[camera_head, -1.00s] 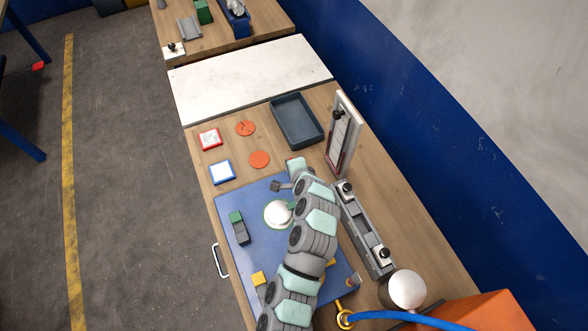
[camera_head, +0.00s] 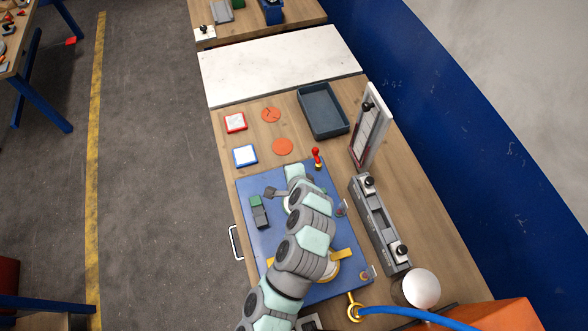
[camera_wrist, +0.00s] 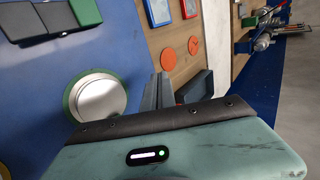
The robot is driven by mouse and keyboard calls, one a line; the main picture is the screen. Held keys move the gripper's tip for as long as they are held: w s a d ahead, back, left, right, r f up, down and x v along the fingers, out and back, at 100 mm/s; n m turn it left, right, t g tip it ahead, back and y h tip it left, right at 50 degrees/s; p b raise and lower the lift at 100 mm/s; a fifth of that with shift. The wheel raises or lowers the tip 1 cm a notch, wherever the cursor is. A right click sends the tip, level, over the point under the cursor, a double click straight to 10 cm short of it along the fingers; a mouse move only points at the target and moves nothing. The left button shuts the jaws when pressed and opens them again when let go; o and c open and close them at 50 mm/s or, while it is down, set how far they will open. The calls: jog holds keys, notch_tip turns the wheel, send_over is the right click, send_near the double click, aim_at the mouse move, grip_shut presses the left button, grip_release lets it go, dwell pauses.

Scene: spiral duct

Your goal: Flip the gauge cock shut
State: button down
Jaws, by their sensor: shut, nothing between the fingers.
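A blue panel (camera_head: 252,225) lies on the wooden bench and carries several fittings. A small upright lever with a red knob (camera_head: 316,154) stands at its far right edge; I take it for the gauge cock, but no label shows this. A yellow handle (camera_head: 343,254) on a round brass-coloured fitting (camera_head: 328,270) lies nearer, partly behind my arm. A round silver disc with a green rim (camera_wrist: 98,95) shows in the wrist view and is mostly hidden by my arm in the head view. My gripper (camera_wrist: 172,88) is shut and empty, above the far part of the panel, left of the red-knobbed lever.
A green and grey block-like switch (camera_head: 259,212) sits at the panel's left. Beyond are orange discs (camera_head: 282,146), framed tiles (camera_head: 245,155) and a dark tray (camera_head: 323,110). A grey rail fixture (camera_head: 378,222) and an upright board (camera_head: 370,128) stand to the right. A blue hose (camera_head: 410,315) crosses the front.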

jog(key=shift+s+a+r, duration=0.5)
jog(key=shift+s+r, duration=0.1)
jog(key=shift+r, duration=0.25)
jog(key=shift+s+a+r, duration=0.5)
jog(key=shift+s+r, duration=0.05)
jog(key=shift+r, duration=0.25)
